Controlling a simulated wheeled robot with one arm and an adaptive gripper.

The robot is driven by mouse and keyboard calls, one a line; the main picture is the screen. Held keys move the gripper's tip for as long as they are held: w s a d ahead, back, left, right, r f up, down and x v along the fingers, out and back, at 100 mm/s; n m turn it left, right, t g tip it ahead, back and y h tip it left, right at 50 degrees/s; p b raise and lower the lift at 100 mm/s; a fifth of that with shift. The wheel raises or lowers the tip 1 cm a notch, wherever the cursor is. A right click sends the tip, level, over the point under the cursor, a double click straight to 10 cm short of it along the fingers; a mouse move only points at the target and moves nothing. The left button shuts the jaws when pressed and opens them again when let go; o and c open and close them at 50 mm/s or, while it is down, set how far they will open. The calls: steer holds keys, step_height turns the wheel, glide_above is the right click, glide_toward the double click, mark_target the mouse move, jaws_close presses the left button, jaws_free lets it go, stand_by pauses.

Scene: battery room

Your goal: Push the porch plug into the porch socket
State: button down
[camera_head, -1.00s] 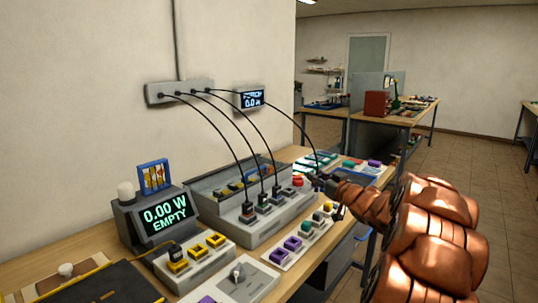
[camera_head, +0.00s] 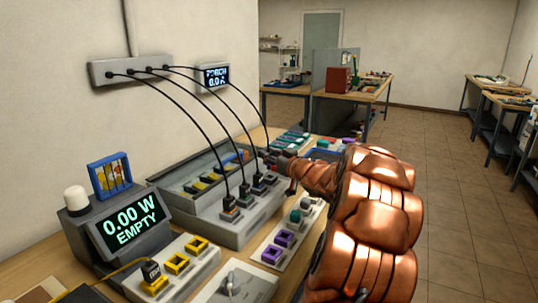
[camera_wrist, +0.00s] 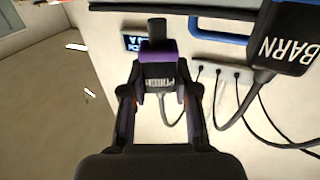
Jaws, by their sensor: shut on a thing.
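The porch plug (camera_wrist: 157,75) is dark with a purple band and a partly readable label. My gripper (camera_wrist: 160,95) is shut on it, one finger on each side, in the wrist view. A black cable trails from the plug. In the head view my gripper (camera_head: 284,160) is above the far right end of the grey socket bench (camera_head: 243,232), at the end of the row of upright plugs. The plug is mostly hidden by my gripper there. I cannot tell which socket is the porch one, or whether the plug touches any socket.
Several plugs (camera_head: 229,207) stand in the bench, their cables running to a wall box (camera_head: 106,73). A BARN plug (camera_wrist: 285,50) is close on the right in the wrist view. A wall display (camera_head: 214,77) reads PORCH 0.0 A. A meter (camera_head: 134,222) reads 0.00 W EMPTY.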

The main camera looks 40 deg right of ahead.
mark_target(270, 164)
steer(key=shift+f+b, duration=1.3)
steer(key=shift+f, duration=0.35)
steer(key=shift+s+p, duration=0.2)
steer(key=shift+p, duration=0.6)
steer(key=shift+f+b, duration=0.3)
steer(key=shift+f, duration=0.25)
stand_by(0.5)
steer(key=c, duration=1.2)
jaws_free()
steer(key=shift+o, duration=0.2)
